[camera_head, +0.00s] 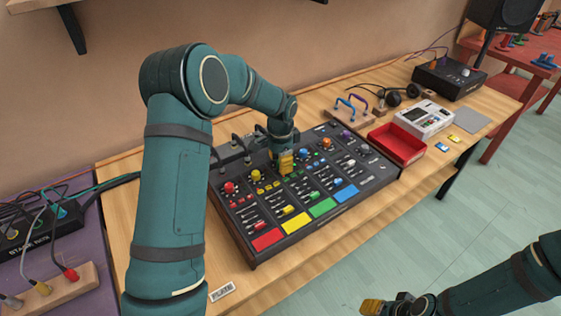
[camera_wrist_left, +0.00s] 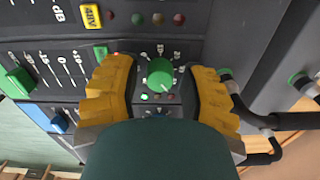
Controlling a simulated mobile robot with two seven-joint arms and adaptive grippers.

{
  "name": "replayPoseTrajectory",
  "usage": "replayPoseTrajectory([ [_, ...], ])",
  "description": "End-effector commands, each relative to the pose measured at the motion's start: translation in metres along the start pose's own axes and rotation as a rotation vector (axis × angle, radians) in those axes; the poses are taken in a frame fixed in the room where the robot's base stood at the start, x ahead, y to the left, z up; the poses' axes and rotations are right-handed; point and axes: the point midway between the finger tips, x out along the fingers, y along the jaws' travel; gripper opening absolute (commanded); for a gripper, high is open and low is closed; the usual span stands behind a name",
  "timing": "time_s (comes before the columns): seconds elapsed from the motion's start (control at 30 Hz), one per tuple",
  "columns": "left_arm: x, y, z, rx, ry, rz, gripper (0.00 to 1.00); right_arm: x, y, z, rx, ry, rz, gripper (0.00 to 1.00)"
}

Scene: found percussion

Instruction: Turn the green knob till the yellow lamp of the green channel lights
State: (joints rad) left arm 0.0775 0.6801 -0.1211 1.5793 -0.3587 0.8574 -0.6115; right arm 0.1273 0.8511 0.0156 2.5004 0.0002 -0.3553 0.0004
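The green knob (camera_wrist_left: 160,75) shows in the left wrist view with a pale pointer line on it. My left gripper (camera_wrist_left: 164,82) is open, with one yellow finger on either side of the knob; small gaps seem to remain. A small green lamp (camera_wrist_left: 144,97) looks lit just below the knob, beside dim reddish lamps (camera_wrist_left: 165,97). I cannot make out a lit yellow lamp there. In the head view my left gripper (camera_head: 284,162) is over the mixer (camera_head: 338,210) and hides the green knob. My right gripper (camera_head: 373,306) is low at the bottom, away from the table.
Red knob (camera_head: 228,187), yellow knob (camera_head: 255,176), blue knob (camera_head: 303,152) and orange knob (camera_head: 326,143) stand along the same panel. Cables run behind it. A red tray (camera_head: 397,145) and white device (camera_head: 424,118) are to the right. The floor in front is clear.

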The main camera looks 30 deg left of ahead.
Motion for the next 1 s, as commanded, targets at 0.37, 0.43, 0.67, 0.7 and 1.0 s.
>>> replayPoseTrajectory([
  [0.37,0.000,0.000,0.000,0.009,0.000,0.000,0.00,-0.001,0.000,0.000,0.000,0.000,0.000,0.48],
  [0.43,-0.001,0.000,0.000,0.025,0.000,0.000,0.00,-0.002,-0.001,0.000,0.000,-0.001,0.000,0.48],
  [0.67,-0.001,0.000,0.000,0.136,0.000,0.001,0.00,-0.010,-0.004,0.001,0.001,-0.004,0.000,0.48],
  [0.7,-0.001,0.000,0.000,0.164,0.000,0.001,0.00,-0.011,-0.004,0.001,0.001,-0.005,0.000,0.48],
  [1.0,-0.002,0.000,0.000,0.369,0.000,0.001,0.00,-0.023,-0.008,0.002,0.002,-0.011,-0.001,0.48],
])
